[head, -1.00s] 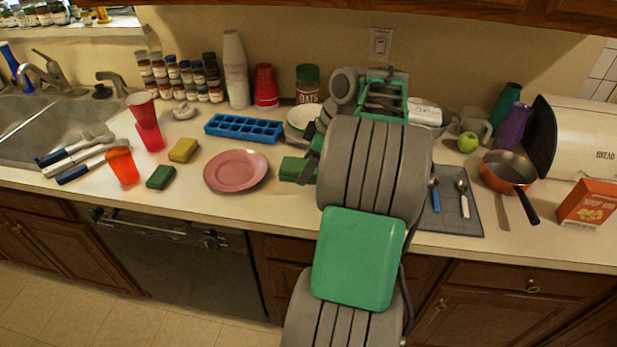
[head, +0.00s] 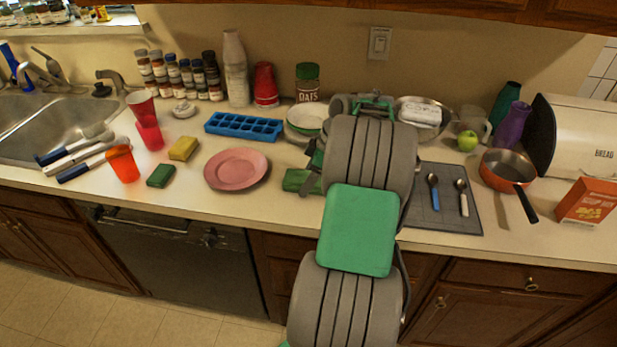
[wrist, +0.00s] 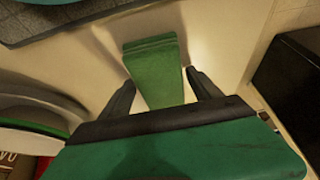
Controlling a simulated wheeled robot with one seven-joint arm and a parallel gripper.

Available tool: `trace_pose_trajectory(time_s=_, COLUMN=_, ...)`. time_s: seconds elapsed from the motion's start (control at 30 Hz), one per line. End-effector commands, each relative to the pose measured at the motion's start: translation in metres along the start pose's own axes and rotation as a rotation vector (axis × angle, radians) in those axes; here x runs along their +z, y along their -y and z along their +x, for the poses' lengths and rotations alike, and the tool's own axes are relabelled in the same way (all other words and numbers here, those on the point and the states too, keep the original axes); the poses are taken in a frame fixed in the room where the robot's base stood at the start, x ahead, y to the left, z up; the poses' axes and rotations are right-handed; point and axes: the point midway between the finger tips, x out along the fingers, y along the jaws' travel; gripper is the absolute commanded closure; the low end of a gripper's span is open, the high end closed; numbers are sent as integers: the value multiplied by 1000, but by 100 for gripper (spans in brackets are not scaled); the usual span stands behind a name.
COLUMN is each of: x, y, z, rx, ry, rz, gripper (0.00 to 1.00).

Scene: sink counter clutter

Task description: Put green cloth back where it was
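The green cloth (head: 299,181) is a folded flat bundle on the counter, left of my arm and right of the pink plate. In the wrist view, the green cloth (wrist: 155,72) lies ahead of and between the two spread dark fingers of my gripper (wrist: 160,90). A gap shows between the cloth and each finger, so my gripper is open. In the head view, my gripper (head: 313,170) is low beside the cloth and partly hidden by my arm. The cloth's right end is hidden there too.
White bowls (head: 306,119) and an oats jar (head: 307,84) stand behind the gripper. The pink plate (head: 237,169) is to the left. A grey mat (head: 449,205) with spoons is to the right. The counter's front edge (head: 258,226) is close to the cloth.

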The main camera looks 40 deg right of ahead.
Motion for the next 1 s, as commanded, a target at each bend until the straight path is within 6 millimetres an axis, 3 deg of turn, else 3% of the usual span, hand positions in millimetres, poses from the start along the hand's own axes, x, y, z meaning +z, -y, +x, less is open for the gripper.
trace_pose_trajectory(time_s=0.1, x=0, y=0, z=0, rx=0, ry=0, rz=0, gripper=17)
trace_pose_trajectory(time_s=0.33, x=0, y=0, z=-1, rx=0, ry=0, rz=0, gripper=17)
trace_pose_trajectory(time_s=0.47, x=-1, y=-1, z=-11, rx=2, ry=0, rz=0, gripper=17)
trace_pose_trajectory(time_s=0.8, x=-2, y=-1, z=-96, rx=3, ry=0, rz=0, gripper=17)
trace_pose_trajectory(time_s=1.0, x=-1, y=0, z=-122, rx=0, ry=0, rz=0, gripper=17)
